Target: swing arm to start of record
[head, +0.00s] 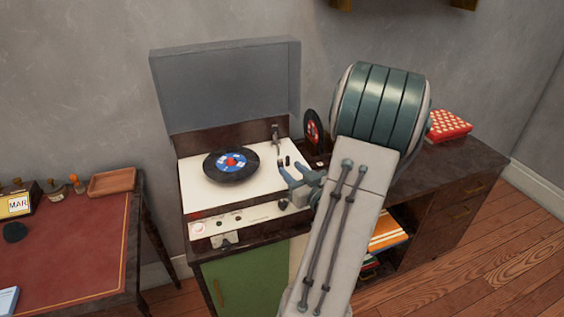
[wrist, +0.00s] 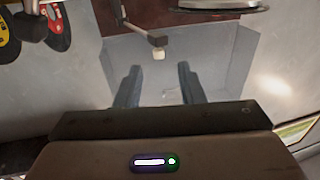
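The record player (head: 270,184) stands on a dark cabinet with its lid (head: 228,85) raised. A black record (head: 231,179) with a blue and red label lies on its turntable. The tonearm (head: 276,137) is to the right of the record, apart from it; my gripper hides part of that side. In the wrist view the tonearm (wrist: 142,32) ends in a pale head, in line with the gap between my fingers. My gripper (head: 290,181) is open and empty, over the right part of the deck. Both fingers show apart in the wrist view (wrist: 158,75); contact cannot be told.
Another record (head: 312,128) stands upright behind the deck on the right. Knobs (head: 220,217) line the player's front. A red patterned box (head: 449,125) is on the cabinet's right. A red-topped desk (head: 75,250) with a wooden tray (head: 112,182) is at left. Floor shows at right.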

